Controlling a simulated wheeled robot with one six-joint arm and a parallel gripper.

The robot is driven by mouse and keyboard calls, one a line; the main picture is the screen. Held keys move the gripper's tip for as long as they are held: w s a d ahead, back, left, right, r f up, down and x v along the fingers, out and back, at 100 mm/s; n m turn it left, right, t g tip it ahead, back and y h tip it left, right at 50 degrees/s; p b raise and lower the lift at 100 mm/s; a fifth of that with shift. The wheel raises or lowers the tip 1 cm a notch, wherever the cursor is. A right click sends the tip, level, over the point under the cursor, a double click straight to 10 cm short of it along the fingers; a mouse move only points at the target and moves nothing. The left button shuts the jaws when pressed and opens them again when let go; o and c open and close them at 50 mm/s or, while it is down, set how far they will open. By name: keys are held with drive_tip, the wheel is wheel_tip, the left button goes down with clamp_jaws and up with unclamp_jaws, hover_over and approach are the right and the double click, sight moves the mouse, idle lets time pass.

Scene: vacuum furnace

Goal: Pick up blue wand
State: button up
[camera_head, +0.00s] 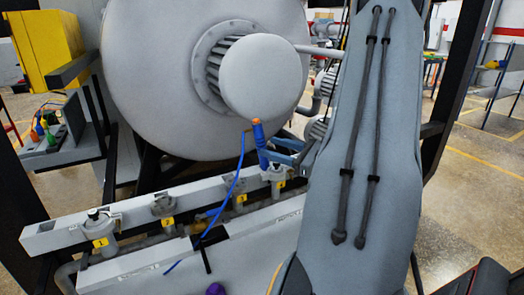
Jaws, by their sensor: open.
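The blue wand (261,146) stands nearly upright, leaning slightly, with an orange tip at its top. It is at the right end of the light grey rail, beside a valve with a yellow tag. A thin blue cable (233,187) curves down to the left from near its top. My gripper (278,153) shows only in part at the left edge of my large grey arm link. Its blue-grey fingers are open and reach left, close to the wand's middle. I cannot tell whether they touch it. The rest of my gripper is hidden behind my arm.
A large grey furnace vessel (155,75) with a round flanged end (257,76) stands right behind the wand. Several tagged valves, including a left one (99,228), line the rail (60,233). Open floor lies at right.

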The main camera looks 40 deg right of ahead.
sight(265, 146)
drive_tip(key=p+x, duration=0.2)
drive_tip(key=x, duration=0.2)
drive_tip(key=shift+w+a+f, duration=0.1)
drive_tip(key=shift+w+a, duration=0.15)
drive_tip(key=shift+w, duration=0.1)
drive_tip(key=shift+c, duration=0.2)
clamp_jaws()
